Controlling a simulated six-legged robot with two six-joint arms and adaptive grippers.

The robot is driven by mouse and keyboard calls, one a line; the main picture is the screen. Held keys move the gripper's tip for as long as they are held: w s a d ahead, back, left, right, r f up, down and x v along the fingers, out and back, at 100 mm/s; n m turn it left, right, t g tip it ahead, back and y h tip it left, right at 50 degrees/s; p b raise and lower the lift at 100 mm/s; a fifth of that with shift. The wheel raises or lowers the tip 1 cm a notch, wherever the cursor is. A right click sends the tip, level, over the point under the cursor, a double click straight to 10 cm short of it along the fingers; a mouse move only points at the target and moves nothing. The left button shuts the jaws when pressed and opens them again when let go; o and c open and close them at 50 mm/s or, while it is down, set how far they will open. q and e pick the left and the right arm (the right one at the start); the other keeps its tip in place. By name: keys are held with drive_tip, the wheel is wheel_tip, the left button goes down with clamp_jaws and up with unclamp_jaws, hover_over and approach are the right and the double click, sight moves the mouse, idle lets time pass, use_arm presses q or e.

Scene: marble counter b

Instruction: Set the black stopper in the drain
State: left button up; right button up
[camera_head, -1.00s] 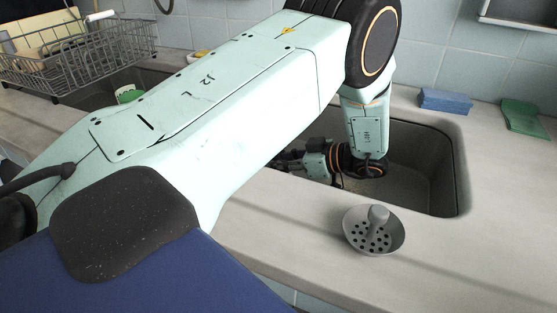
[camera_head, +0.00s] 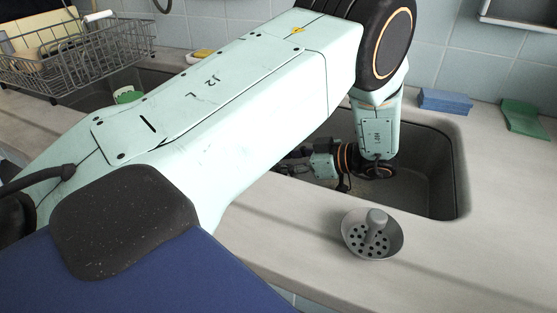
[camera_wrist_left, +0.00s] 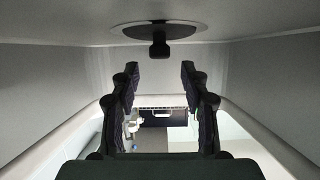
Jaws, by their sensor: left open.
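The black stopper (camera_wrist_left: 159,47) shows at the top of the left wrist view, its knob pointing toward the lower part of the picture. Its dark disc lies within the round metal rim of the drain (camera_wrist_left: 195,27); I cannot tell whether it sits fully flush. My left gripper (camera_wrist_left: 160,72) is open, its two dark fingers apart with nothing between them, and the knob stands clear of the fingertips. In the head view my left gripper (camera_head: 291,164) is low in the right sink basin, partly hidden by my arm. The stopper and drain are hidden there. My right gripper is in no view.
A grey strainer basket (camera_head: 357,243) with a knob stands on the front counter. The right sink basin (camera_head: 447,170) has walls close around my wrist. A wire dish rack (camera_head: 60,72) stands at back left.

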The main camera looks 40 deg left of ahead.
use_arm(q)
drive_tip(key=p+v, duration=0.1)
drive_tip(key=v, duration=0.3)
drive_tip(key=p+v, duration=0.1)
drive_tip(key=v, duration=0.4)
drive_tip(key=shift+w+d+r+p, duration=0.1)
drive_tip(key=shift+d+r+p, duration=0.05)
drive_tip(key=shift+r+p, duration=0.2)
drive_tip(key=shift+d+r, duration=0.2)
drive_tip(key=shift+d, duration=0.2)
drive_tip(key=shift+w, duration=0.1)
